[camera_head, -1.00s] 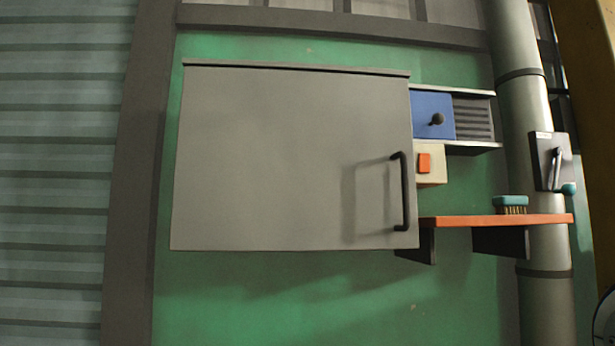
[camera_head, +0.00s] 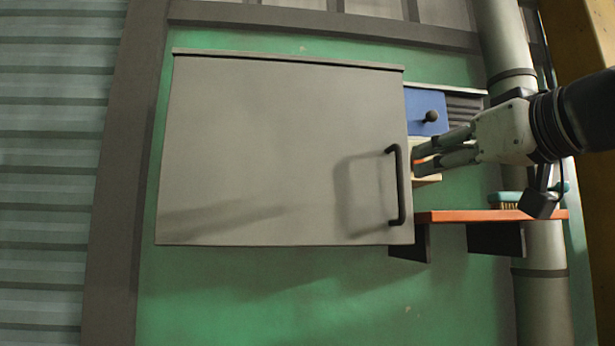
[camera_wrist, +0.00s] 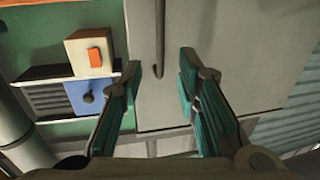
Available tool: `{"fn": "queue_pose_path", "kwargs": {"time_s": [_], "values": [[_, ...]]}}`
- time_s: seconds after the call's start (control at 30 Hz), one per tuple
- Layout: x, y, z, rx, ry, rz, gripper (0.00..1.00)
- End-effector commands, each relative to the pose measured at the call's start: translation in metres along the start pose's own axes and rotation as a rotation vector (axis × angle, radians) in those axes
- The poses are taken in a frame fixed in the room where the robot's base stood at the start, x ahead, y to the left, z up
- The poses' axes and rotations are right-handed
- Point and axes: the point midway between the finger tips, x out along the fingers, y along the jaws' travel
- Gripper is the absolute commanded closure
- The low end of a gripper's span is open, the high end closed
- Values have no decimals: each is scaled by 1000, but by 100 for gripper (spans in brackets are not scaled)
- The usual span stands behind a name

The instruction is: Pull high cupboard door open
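The cupboard door (camera_head: 270,150) is a flat grey panel on the green wall and looks shut. Its dark bar handle (camera_head: 397,186) stands upright near the door's right edge. My gripper (camera_head: 418,153) comes in from the right, with its fingertips just right of the handle in the head view. In the wrist view my gripper (camera_wrist: 160,75) has its two fingers apart with nothing between the pads. There the handle (camera_wrist: 159,40) lies ahead, lined up with the gap between the fingertips. The cupboard door (camera_wrist: 225,60) fills the right of that view.
A blue box with a dark knob (camera_head: 427,112) is right of the door. A cream box with an orange button (camera_wrist: 95,54) sits beside it. An orange shelf (camera_head: 480,216) bearing a teal brush (camera_head: 505,200) is below my gripper. A grey pipe (camera_head: 540,250) runs at the right.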

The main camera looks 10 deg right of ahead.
Motion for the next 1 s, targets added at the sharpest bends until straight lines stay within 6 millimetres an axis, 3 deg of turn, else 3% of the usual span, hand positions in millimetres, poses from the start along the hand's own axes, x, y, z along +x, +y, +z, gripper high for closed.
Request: {"fn": "queue_pose_path", "kwargs": {"time_s": [0.3,0.5,0.93,1.0], "values": [[62,0,1,3,-5,0,70],[87,0,1,1,-3,1,70],[97,0,1,1,-2,0,70],[97,0,1,1,-2,0,84]]}}
